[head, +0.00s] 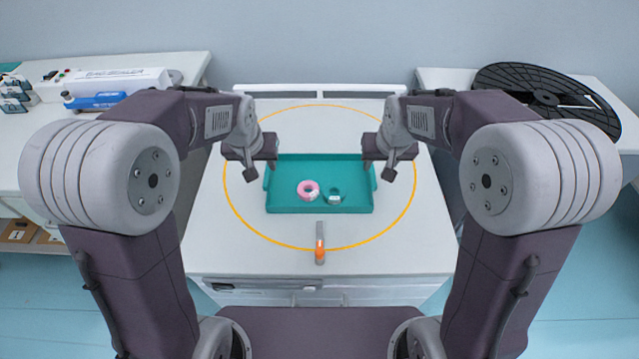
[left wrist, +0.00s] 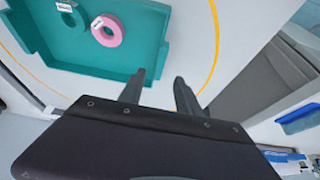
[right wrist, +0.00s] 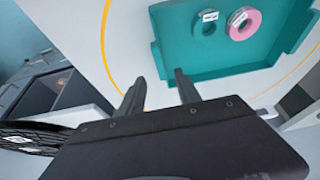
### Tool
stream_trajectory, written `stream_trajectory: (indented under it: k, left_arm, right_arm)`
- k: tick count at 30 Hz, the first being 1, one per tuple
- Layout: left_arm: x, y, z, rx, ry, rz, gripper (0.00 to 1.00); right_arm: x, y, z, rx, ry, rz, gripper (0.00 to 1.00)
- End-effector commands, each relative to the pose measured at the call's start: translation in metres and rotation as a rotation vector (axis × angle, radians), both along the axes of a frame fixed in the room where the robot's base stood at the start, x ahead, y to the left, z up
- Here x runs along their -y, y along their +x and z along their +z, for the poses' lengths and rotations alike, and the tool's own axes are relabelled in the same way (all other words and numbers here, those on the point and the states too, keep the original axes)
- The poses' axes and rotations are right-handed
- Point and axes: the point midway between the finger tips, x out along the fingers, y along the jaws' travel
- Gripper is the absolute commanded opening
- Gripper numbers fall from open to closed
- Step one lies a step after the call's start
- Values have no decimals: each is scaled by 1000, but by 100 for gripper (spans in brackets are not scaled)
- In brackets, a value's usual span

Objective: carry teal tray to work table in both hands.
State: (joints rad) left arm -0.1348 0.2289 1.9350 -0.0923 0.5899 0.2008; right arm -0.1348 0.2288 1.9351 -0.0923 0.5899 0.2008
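The teal tray (head: 290,206) lies on the white work table (head: 225,245), inside a yellow ring marking. In it are a pink tape roll (head: 308,189) and a teal roll (head: 335,194), each with a white label. My left gripper (head: 273,164) is at the tray's left end. Its fingers (left wrist: 160,82) are apart, one overlapping the tray's rim in view and one outside it. My right gripper (head: 368,165) is at the right end. Its fingers (right wrist: 160,80) are apart, with one tip by the rim. Neither visibly grips the tray; exact contact is unclear.
An orange-tipped tool (head: 320,245) lies in front of the tray. A left side table (head: 20,130) holds a white box machine (head: 105,84) and a blue tool (head: 97,100). A right side table holds a large black reel (head: 545,92). The table around the tray is mostly clear.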

Motion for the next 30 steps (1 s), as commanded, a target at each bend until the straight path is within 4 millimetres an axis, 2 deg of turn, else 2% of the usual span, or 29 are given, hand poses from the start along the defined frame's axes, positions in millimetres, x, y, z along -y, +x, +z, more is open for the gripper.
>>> stream_trajectory:
  k: [5,18,23,30]
  left_arm:
    - [0,2,-6,-3,1,0,40]
    - [-1,29,-72,-3,1,1,40]
    - [0,34,-82,-2,0,1,40]
    - [0,35,-84,0,0,1,40]
  right_arm:
    - [0,2,-6,-3,-1,0,40]
    - [1,29,-72,-3,-1,-1,40]
    - [1,34,-82,-1,-1,-1,40]
    - [0,35,-84,0,0,-1,40]
